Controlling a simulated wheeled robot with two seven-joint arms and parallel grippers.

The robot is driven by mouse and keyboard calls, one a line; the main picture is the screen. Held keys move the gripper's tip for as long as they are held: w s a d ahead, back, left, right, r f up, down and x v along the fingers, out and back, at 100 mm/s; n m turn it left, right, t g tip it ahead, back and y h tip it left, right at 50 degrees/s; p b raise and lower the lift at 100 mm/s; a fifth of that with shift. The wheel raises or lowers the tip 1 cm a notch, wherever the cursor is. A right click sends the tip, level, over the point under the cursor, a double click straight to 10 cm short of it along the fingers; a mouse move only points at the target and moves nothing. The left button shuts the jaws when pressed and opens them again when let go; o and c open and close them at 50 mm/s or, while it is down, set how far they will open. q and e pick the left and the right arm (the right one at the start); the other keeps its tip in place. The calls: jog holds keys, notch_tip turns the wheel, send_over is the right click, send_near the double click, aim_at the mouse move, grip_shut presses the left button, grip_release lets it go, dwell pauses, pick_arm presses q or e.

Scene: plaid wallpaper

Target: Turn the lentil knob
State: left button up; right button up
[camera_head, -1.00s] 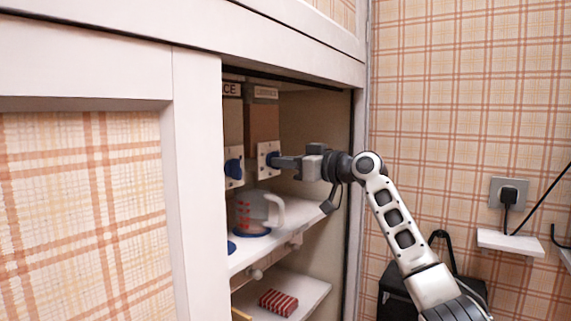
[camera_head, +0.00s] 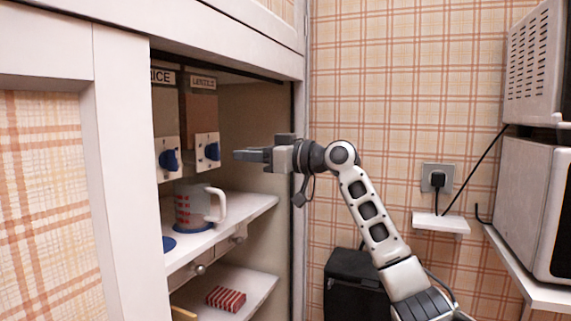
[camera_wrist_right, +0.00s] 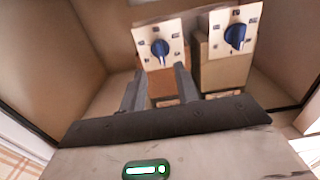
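The lentil knob (camera_head: 212,151) is a blue knob on a white plate under the dispenser labelled "LENTILS" in the cupboard. It also shows in the right wrist view (camera_wrist_right: 160,48), where the picture appears upside down. My right gripper (camera_head: 238,155) is to the right of the knob, with a visible gap between them. In the right wrist view its two fingers (camera_wrist_right: 158,80) are apart with nothing between them. The matching rice knob (camera_head: 168,160) is to the left, and on the right in the wrist view (camera_wrist_right: 237,37). My left gripper is not in view.
A measuring cup (camera_head: 190,207) stands on the shelf below the knobs. A red striped item (camera_head: 226,298) lies on the lower shelf. The cupboard's white frame (camera_head: 125,170) borders the opening on the left. A wall socket (camera_head: 437,178) and microwave-like appliances (camera_head: 535,75) are at the right.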

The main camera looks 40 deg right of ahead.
pick_arm(q)
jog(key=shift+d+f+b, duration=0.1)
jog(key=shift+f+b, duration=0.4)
jog(key=shift+b, duration=0.7)
pick_arm(e)
jog(key=v, duration=0.9)
jog(key=shift+s, duration=0.1)
